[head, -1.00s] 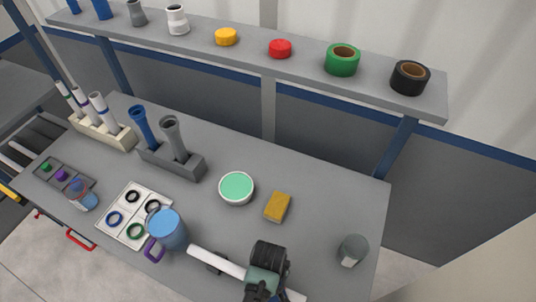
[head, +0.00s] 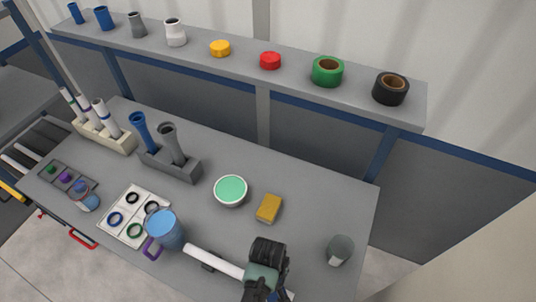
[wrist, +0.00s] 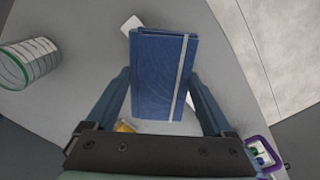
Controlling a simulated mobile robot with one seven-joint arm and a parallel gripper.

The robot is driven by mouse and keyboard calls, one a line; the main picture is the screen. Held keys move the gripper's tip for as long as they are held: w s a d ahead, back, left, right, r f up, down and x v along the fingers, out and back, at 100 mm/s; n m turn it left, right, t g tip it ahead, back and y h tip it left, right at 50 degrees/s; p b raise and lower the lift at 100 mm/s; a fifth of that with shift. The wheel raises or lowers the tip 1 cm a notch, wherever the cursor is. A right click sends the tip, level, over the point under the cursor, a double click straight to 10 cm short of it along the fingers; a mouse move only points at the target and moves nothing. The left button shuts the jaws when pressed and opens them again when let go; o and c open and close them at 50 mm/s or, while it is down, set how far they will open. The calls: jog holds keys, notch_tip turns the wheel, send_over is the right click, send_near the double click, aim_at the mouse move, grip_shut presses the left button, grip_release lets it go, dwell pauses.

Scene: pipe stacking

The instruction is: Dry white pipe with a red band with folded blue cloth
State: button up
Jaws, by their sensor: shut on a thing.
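The white pipe (head: 213,262) lies at the front of the bench in the head view, partly covered by my arm. Its red band does not show. My gripper (wrist: 158,78) is shut on the folded blue cloth (wrist: 160,75), which has a pale stripe along its right side and sits between the two fingers. In the wrist view, white pieces show beyond and below the cloth; I cannot tell surely whether they are the pipe. Whether the cloth touches the pipe is hidden. In the head view my gripper is over the pipe's right part and the cloth is mostly hidden.
A blue mug (head: 165,231) with a purple handle stands left of the pipe. A yellow sponge (head: 269,209) and a green-topped bowl (head: 230,190) lie behind it. A grey cup (head: 340,250) stands at right.

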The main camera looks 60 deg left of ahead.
jog(key=shift+r+p, duration=1.3)
jog(key=shift+r, duration=0.35)
